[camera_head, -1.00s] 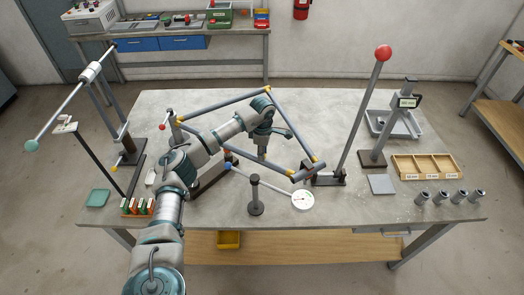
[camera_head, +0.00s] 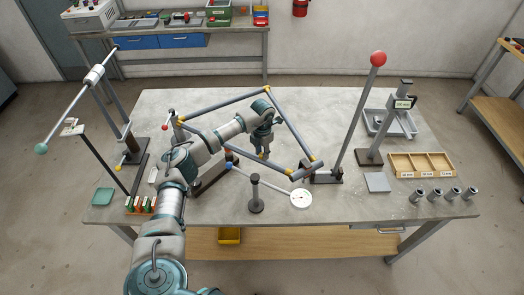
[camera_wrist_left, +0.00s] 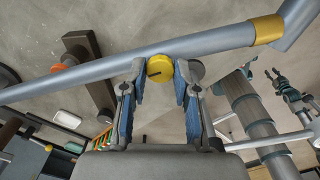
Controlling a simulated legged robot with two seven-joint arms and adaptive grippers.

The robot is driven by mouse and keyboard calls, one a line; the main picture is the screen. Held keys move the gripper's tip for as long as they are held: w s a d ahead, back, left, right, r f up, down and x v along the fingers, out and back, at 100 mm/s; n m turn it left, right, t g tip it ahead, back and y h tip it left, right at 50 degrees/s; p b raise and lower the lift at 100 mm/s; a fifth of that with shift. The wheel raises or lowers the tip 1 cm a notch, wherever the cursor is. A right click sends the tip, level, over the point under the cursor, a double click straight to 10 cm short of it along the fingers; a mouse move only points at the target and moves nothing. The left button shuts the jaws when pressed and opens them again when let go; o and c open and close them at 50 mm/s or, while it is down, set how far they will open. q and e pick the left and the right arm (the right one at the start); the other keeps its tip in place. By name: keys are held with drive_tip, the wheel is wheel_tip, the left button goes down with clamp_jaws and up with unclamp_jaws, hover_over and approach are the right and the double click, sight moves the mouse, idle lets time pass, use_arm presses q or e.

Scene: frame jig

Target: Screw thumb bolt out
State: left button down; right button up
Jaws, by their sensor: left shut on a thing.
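The thumb bolt (camera_wrist_left: 159,68) shows in the left wrist view as a yellow round head with a dark slot, beside a grey frame tube (camera_wrist_left: 100,69). My left gripper (camera_wrist_left: 160,77) has a blue-padded finger on each side of the bolt head and is shut on it. In the head view my left gripper (camera_head: 263,150) points down at the lower tube of the grey tube frame (camera_head: 292,128), which has yellow corner joints. The bolt head is not clear in the head view. My right gripper is not in view.
A red-ball lever (camera_head: 366,115) stands to the right. A divided wooden tray (camera_head: 421,175) and several metal cylinders (camera_head: 436,195) are at the right. The table front centre-right is fairly clear.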

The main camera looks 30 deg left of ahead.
use_arm(q)
drive_tip(key=n, duration=0.2)
drive_tip(key=n+p, duration=0.1)
drive_tip(key=n, duration=0.1)
drive_tip(key=shift+w+r+n, duration=0.1)
drive_tip(key=shift+r+n, duration=0.1)
drive_tip(key=shift+n, duration=0.1)
drive_tip(key=n+p, duration=0.2)
drive_tip(key=n, duration=0.2)
drive_tip(key=shift+n, duration=0.3)
drive_tip(key=n+p, duration=0.1)
drive_tip(key=n, duration=0.3)
drive_tip(key=shift+n+p, duration=0.3)
drive_tip(key=shift+p, duration=0.05)
drive_tip(key=shift+n+p, duration=0.85)
drive_tip(key=shift+n, duration=1.25)
drive_tip(key=shift+f, duration=0.1)
drive_tip(key=c, duration=0.8)
unclamp_jaws()
drive_tip(key=shift+c, duration=0.2)
drive_tip(key=shift+w+a+f, duration=0.1)
drive_tip(key=shift+f, duration=0.05)
